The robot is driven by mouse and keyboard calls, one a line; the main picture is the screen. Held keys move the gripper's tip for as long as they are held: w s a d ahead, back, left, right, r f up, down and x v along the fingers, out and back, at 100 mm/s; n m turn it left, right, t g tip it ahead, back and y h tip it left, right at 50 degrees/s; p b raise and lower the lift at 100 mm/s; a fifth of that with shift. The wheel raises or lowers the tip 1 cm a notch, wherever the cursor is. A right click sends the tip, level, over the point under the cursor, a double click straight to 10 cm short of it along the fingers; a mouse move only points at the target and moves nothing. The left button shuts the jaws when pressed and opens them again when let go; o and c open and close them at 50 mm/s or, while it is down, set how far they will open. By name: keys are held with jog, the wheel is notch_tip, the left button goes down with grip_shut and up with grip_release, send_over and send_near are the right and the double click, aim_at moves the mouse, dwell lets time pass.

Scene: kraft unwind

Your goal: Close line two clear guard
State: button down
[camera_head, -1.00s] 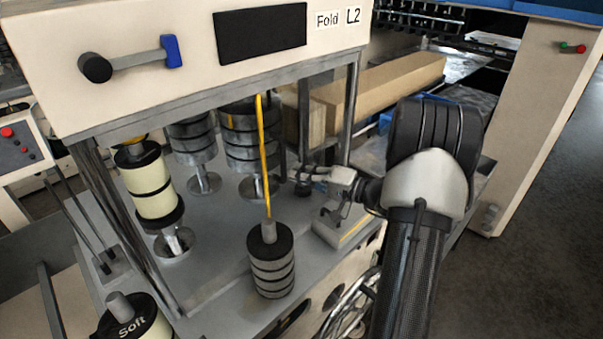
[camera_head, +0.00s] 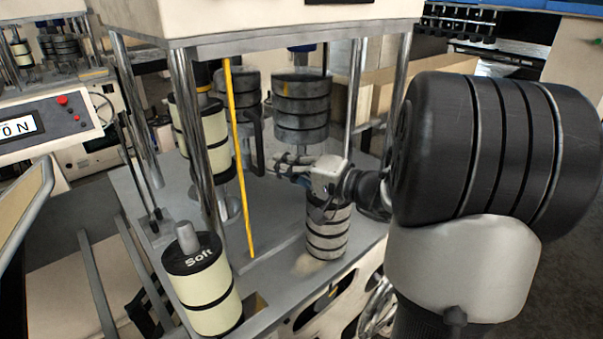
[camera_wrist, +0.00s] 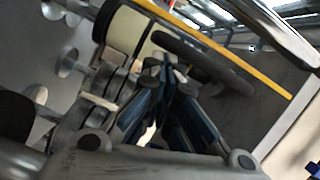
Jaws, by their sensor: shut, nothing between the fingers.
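The clear guard shows in the head view mainly by its yellow edge strip (camera_head: 238,160), which stands nearly upright at the front of the machine bay. Its pane is hard to see. A dark bar handle (camera_head: 256,140) stands just right of the strip. My gripper (camera_head: 283,165) is shut and empty, right of the handle, pointing left. In the wrist view my gripper's fingers (camera_wrist: 170,78) are together, close to the dark bar (camera_wrist: 195,55). The yellow strip (camera_wrist: 240,62) runs diagonally beyond the bar. I cannot tell whether the fingers touch the bar.
A cream-banded roller marked Soft (camera_head: 200,283) stands at the front left. A grey-banded roller (camera_head: 327,232) stands below my gripper. Metal posts (camera_head: 200,130) frame the bay, with more rollers (camera_head: 302,105) behind. The deck between the front rollers has some free room.

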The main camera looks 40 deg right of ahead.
jog(key=a+b, duration=0.1)
jog(key=a, duration=0.1)
jog(key=a+b, duration=0.1)
jog(key=a, duration=0.2)
jog(key=shift+s, duration=0.2)
